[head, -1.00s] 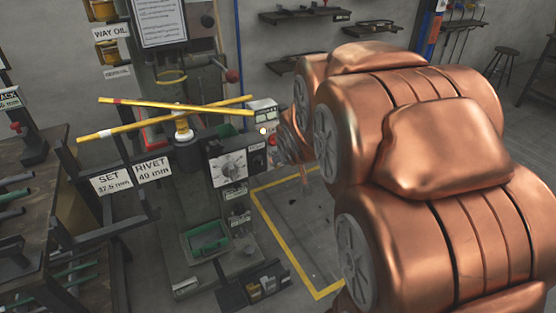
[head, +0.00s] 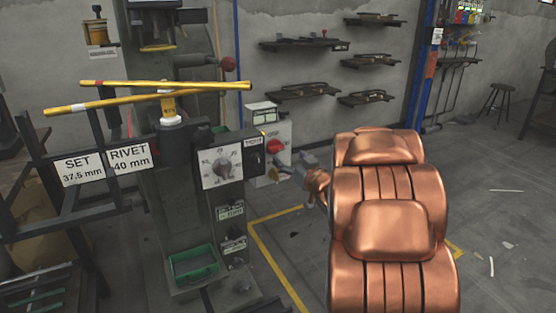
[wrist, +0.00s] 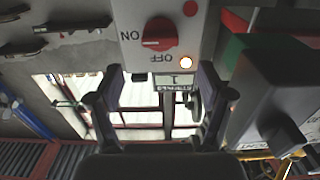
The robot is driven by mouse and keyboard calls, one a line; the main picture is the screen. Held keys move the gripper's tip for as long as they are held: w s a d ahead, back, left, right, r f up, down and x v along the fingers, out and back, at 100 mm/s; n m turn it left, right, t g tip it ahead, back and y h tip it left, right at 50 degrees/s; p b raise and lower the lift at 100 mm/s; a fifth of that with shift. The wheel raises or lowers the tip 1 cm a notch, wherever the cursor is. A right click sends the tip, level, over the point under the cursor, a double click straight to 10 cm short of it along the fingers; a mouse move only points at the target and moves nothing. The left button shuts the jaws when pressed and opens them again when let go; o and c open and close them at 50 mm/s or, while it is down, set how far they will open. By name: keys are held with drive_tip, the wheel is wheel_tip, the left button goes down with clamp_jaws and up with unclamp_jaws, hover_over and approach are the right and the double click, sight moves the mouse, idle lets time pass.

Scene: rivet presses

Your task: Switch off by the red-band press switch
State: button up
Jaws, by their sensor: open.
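A grey switch box (head: 283,132) with a red rotary knob (head: 274,146) stands at the right side of the press (head: 180,200). In the wrist view the red knob (wrist: 160,35) shows upside down, its white mark towards ON, with OFF on another side and a lit lamp (wrist: 186,63) near it. Yellow crossed handle bars (head: 150,99) top the press; one has a small reddish band near its left end. My gripper (head: 286,168) is just right of and below the knob. In the wrist view my gripper (wrist: 161,82) is open and empty, with the knob beyond its fingertips.
A dial box (head: 222,160) juts out left of the switch box, close to my gripper. Signs (head: 105,165) hang at the left. Wall shelves (head: 305,42) are behind. The floor (head: 490,220) at the right is largely open.

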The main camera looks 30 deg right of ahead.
sight(278, 149)
drive_tip(key=shift+w+d+b, duration=0.2)
drive_tip(key=shift+w+b, duration=0.4)
drive_tip(key=shift+w, duration=1.35)
drive_tip(key=shift+w+d+b, duration=0.15)
drive_tip(key=shift+w+b, duration=0.4)
drive_tip(key=shift+w, duration=1.35)
drive_tip(key=shift+c, duration=0.2)
drive_tip(key=c, duration=1.1)
